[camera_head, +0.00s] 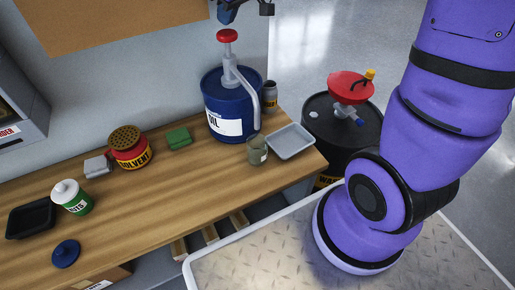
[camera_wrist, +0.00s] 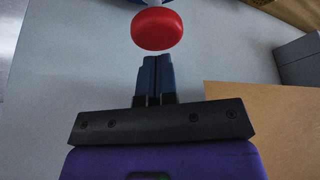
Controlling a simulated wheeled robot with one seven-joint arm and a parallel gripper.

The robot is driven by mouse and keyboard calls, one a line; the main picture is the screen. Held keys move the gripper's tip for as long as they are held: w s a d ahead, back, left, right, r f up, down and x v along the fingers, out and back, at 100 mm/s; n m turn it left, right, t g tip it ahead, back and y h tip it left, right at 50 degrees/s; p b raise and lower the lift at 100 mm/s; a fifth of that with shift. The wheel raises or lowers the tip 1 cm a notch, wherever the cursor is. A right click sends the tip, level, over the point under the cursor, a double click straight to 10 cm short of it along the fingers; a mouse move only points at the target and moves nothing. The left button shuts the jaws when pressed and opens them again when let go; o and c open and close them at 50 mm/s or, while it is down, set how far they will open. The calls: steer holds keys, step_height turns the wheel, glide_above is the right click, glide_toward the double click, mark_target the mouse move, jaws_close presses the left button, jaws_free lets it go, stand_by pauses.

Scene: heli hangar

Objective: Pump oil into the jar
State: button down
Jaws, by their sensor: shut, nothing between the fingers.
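A blue oil drum (camera_head: 226,121) with a white label stands at the back right of the bench. A grey hand pump (camera_head: 233,75) rises from it, with a red knob (camera_head: 227,36) on top and a spout curving down its right side. A small grey-green jar (camera_head: 257,150) stands upright on the bench in front of the drum, near the spout's lower end. My gripper (camera_head: 232,14) is above the red knob, at the top edge of the head view. In the wrist view its blue fingers (camera_wrist: 155,75) are together and empty, just short of the red knob (camera_wrist: 157,29).
A grey tray (camera_head: 291,141) lies right of the jar, and a small dark bottle (camera_head: 270,95) stands behind the spout. A solvent can (camera_head: 129,148), green sponge (camera_head: 178,138) and white-and-green container (camera_head: 72,197) are further left. A black drum with red funnel (camera_head: 350,87) stands beyond the bench.

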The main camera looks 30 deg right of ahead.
steer(key=shift+r, duration=3)
steer(key=s+d+r+m+h, duration=0.1)
steer(key=s+d+m, duration=0.2)
steer(key=s, duration=1.1)
steer(key=s+d+r+m+t+h, duration=0.1)
steer(key=s+d+m, duration=0.2)
steer(key=s, duration=1.2)
steer(key=shift+d+r, duration=0.15)
steer(key=shift+d, duration=0.2)
